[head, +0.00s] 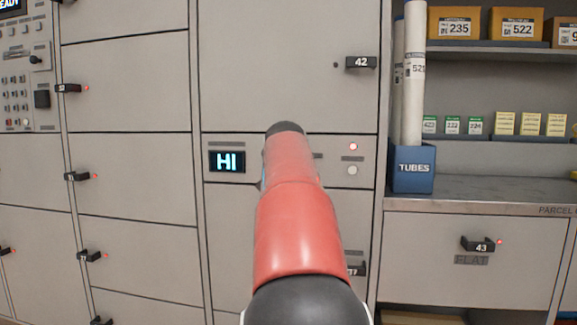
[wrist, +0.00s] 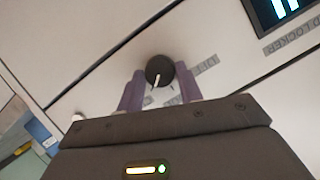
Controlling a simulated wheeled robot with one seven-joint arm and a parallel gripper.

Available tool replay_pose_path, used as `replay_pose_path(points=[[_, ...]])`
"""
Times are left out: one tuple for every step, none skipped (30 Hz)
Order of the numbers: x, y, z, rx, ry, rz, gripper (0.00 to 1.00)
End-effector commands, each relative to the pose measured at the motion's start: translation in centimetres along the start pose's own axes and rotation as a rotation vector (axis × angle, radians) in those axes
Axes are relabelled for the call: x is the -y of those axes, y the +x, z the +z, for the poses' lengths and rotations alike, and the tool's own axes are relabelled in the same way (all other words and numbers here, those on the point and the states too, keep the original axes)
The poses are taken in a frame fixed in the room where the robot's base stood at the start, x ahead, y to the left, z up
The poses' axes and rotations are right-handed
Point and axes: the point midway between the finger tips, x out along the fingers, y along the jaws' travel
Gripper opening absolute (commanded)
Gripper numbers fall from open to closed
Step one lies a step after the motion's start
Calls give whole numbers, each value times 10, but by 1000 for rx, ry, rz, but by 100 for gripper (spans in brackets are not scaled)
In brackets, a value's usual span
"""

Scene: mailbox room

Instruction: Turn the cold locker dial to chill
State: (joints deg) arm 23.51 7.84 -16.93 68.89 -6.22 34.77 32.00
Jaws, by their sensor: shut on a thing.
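The cold locker dial (wrist: 159,70) is a small dark round knob with a white pointer line, on a pale panel in the wrist view. My gripper (wrist: 160,88) has its two purple fingers on either side of the dial, shut on it. The pointer line runs toward the bottom of the wrist picture, between the fingers. Small labels around the dial are partly covered and too blurred to read surely. In the head view my red arm hides the dial and gripper. The panel's display (head: 227,161) reads "HI" in light blue; it also shows in the wrist view (wrist: 288,8).
Right of my arm, the panel has a lit red light (head: 353,146) and a round pale button (head: 352,170). Locker doors with dark handles surround it, including handle 42 (head: 361,62). A blue tubes bin (head: 413,170) stands on the counter to the right.

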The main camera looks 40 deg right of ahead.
Motion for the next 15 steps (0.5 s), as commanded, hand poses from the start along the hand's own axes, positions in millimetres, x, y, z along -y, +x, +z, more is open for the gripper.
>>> replay_pose_path(points=[[-2, 1, 2, 5, 26, -7, 13], [-2, 1, 2, 5, 41, -14, 13], [-2, 1, 2, 5, 59, -21, 13], [-2, 1, 2, 5, 72, -26, 13], [-2, 1, 3, 6, 83, -31, 13], [-2, 1, 3, 6, 96, -36, 13], [-2, 1, 3, 6, 106, -41, 13], [-2, 1, 3, 6, 114, -44, 13], [-2, 1, 2, 5, 123, -48, 13], [-2, 1, 2, 5, 129, -51, 13], [-2, 1, 2, 5, 134, -53, 13], [-2, 1, 2, 6, 140, -56, 13], [-2, 1, 2, 6, 143, -57, 13], [-2, 1, 3, 6, 146, -58, 13], [-2, 1, 3, 6, 148, -59, 13]])
